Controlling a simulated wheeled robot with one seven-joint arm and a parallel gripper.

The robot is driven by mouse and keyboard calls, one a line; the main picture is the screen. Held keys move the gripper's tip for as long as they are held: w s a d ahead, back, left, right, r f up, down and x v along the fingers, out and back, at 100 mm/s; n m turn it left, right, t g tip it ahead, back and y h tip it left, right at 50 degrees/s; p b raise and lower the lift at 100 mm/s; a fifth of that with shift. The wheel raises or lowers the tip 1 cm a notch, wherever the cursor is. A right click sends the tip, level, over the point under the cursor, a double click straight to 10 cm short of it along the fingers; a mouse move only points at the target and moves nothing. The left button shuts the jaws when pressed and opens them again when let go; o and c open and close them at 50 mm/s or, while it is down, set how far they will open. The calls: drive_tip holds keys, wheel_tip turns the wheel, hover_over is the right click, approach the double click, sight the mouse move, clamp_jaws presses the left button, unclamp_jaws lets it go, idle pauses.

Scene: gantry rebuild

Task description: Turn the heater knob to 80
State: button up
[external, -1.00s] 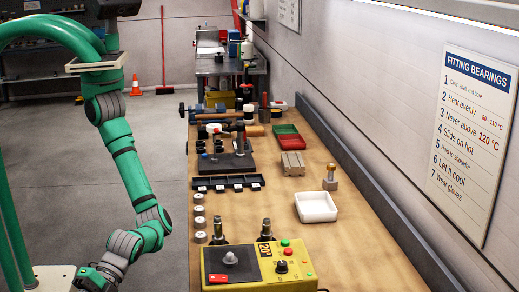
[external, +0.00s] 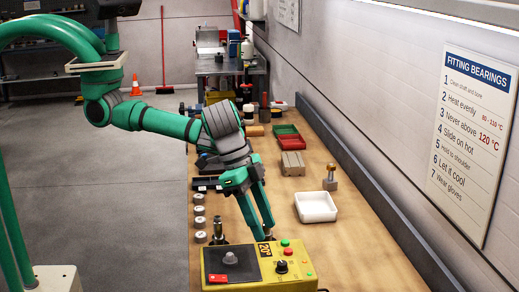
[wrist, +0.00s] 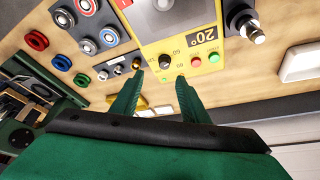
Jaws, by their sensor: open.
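The heater is a yellow box (external: 258,281) at the front of the bench, with a dark plate on top and a display (external: 267,249) reading 20°. Its black knob (external: 281,267) sits on the right part of the panel. In the wrist view the knob (wrist: 165,62) shows between my fingertips, with the printed marks 60 and 80 close by. My gripper (external: 263,232) is open and empty, pointing down above the heater's far edge; it also shows in the wrist view (wrist: 160,76). I cannot tell where the knob's pointer stands.
Green and red buttons (external: 289,251) sit near the knob. A white tray (external: 316,207) and a brass-topped piece (external: 330,177) lie to the right. The bench's right front is clear.

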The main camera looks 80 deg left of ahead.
sight(282, 262)
drive_tip(key=x, duration=1)
drive_tip(key=shift+w+a+f, duration=0.25)
drive_tip(key=shift+w+a, duration=0.1)
drive_tip(key=shift+w, duration=0.15)
drive_tip(key=c, duration=1)
